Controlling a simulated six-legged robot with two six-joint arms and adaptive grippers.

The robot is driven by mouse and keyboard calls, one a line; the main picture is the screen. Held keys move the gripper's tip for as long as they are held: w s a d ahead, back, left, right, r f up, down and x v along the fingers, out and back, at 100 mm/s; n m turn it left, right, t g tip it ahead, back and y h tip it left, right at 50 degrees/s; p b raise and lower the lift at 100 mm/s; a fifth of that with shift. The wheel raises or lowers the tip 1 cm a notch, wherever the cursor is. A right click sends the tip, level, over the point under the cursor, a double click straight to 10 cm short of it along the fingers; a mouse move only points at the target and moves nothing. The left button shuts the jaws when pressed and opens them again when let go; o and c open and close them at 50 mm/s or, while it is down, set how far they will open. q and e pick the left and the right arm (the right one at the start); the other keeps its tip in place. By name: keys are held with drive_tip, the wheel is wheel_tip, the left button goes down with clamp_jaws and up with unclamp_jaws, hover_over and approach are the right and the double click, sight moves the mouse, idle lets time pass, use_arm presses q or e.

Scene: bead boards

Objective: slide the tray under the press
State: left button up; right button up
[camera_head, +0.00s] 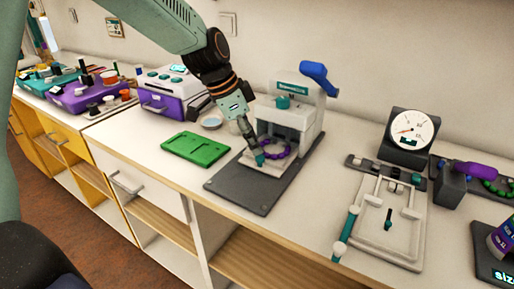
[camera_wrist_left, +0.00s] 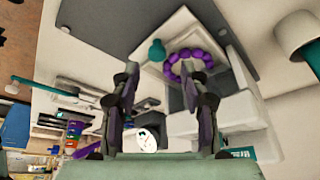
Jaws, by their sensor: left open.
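The tray (camera_head: 272,168) is a pale plate carrying a ring of purple beads (camera_head: 275,150), with a teal knob (camera_head: 259,158) at its front-left. It lies on the dark grey base (camera_head: 248,190) at the mouth of the white press (camera_head: 290,113), whose blue lever (camera_head: 317,76) is raised. My left gripper (camera_head: 251,142) points down beside the teal knob. In the left wrist view its fingers (camera_wrist_left: 160,78) are apart, with the knob (camera_wrist_left: 157,50) and bead ring (camera_wrist_left: 188,66) beyond them. No grip on the knob shows. My right gripper is out of view.
A green board (camera_head: 195,149) lies left of the press base. A white frame with a teal handle (camera_head: 346,232) and a round dial gauge (camera_head: 408,130) stand to the right. Purple and teal boxes crowd the far left. The counter's front edge runs close to the base.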

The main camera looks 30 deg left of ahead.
use_arm(q)
drive_tip(key=v, duration=0.8)
drive_tip(key=shift+s, duration=0.2)
drive_tip(key=shift+w, duration=0.1)
